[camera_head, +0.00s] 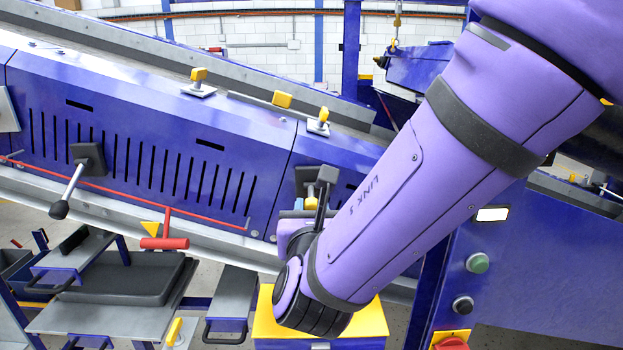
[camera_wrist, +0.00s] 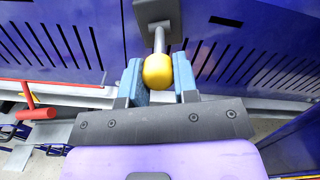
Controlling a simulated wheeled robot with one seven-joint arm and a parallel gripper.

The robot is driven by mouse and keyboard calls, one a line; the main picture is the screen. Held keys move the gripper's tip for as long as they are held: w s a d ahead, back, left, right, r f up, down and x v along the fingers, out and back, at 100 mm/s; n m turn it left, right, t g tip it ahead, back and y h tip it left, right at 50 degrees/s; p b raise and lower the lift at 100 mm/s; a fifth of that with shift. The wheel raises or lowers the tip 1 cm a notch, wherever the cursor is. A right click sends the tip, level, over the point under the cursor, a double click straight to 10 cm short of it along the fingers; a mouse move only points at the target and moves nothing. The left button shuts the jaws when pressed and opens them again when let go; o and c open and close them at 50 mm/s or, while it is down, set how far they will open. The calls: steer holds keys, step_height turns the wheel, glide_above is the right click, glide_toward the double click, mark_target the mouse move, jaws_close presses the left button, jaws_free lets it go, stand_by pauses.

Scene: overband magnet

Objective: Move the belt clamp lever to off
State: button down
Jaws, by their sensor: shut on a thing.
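A lever with a yellow knob (camera_wrist: 158,71) sticks out from a dark square mount (camera_wrist: 157,11) on the blue side panel. In the wrist view, the two blue fingers of my gripper (camera_wrist: 160,80) stand on either side of the knob and are shut on it. In the head view, my gripper (camera_head: 306,212) is at the panel in the middle, and the yellow knob (camera_head: 311,204) partly shows there. My arm hides part of this area. A second lever with a black knob (camera_head: 60,209) hangs down and left from its own mount (camera_head: 88,159). I see no labels naming either lever.
A red cord runs along the panel to a red handle (camera_head: 165,243). Several yellow-topped knobs (camera_head: 198,75) stand along the conveyor's upper edge. A yellow-topped stand (camera_head: 370,322) is below my arm. Green (camera_head: 478,263) and black buttons are on the right panel.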

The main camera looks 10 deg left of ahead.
steer(key=shift+f, duration=0.2)
step_height(320, 180, down, 2)
steer(key=shift+w+f, duration=0.1)
steer(key=shift+w, duration=0.05)
stand_by(0.5)
steer(key=shift+w+a+f, duration=0.1)
steer(key=shift+w+f, duration=0.2)
steer(key=shift+f, duration=0.25)
steer(key=shift+w+a+f, duration=0.1)
steer(key=shift+w+f, duration=0.15)
steer(key=shift+f, duration=0.3)
steer(key=c, duration=0.8)
jaws_free()
steer(key=v, duration=0.7)
